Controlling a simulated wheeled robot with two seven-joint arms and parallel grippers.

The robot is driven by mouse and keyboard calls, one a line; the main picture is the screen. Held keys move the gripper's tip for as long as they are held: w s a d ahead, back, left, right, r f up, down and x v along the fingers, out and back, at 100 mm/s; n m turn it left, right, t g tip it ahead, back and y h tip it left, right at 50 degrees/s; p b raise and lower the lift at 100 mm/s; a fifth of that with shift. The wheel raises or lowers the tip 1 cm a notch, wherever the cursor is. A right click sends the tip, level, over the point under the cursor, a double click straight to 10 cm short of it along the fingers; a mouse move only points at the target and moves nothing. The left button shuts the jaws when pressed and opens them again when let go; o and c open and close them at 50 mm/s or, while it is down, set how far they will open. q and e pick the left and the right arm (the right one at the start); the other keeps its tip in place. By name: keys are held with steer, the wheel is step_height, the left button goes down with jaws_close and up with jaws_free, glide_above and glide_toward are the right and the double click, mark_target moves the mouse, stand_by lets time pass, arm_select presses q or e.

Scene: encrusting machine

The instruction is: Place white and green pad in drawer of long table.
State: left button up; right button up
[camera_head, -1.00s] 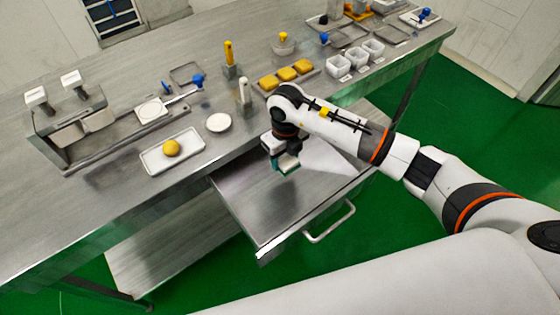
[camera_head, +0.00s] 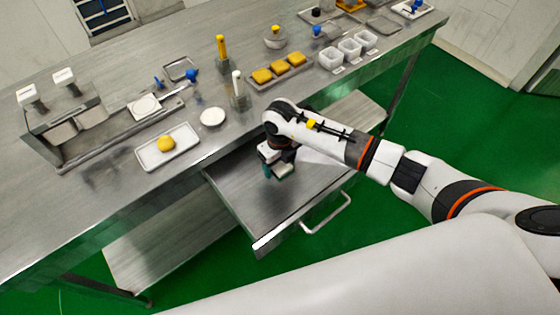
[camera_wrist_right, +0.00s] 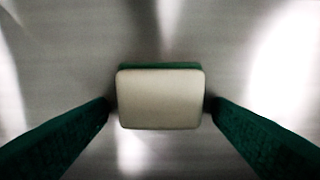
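The white and green pad (camera_wrist_right: 161,99) shows in the right wrist view, pale face toward the camera with a green strip along its upper edge. The pad is mostly hidden there by the gripper. I cannot tell whether the pad touches the drawer floor. My left gripper is not in view.
The drawer handle (camera_head: 328,216) sticks out toward the front. On the tabletop stand a tray with a yellow ball (camera_head: 166,144), a white round dish (camera_head: 213,117), a tray of yellow pieces (camera_head: 279,71) and white cups (camera_head: 348,48). The drawer floor around the gripper looks clear.

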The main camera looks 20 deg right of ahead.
mark_target(280, 164)
steer(key=shift+r, duration=0.6)
step_height(280, 164, up, 11)
steer(key=shift+s, duration=0.1)
stand_by(0.6)
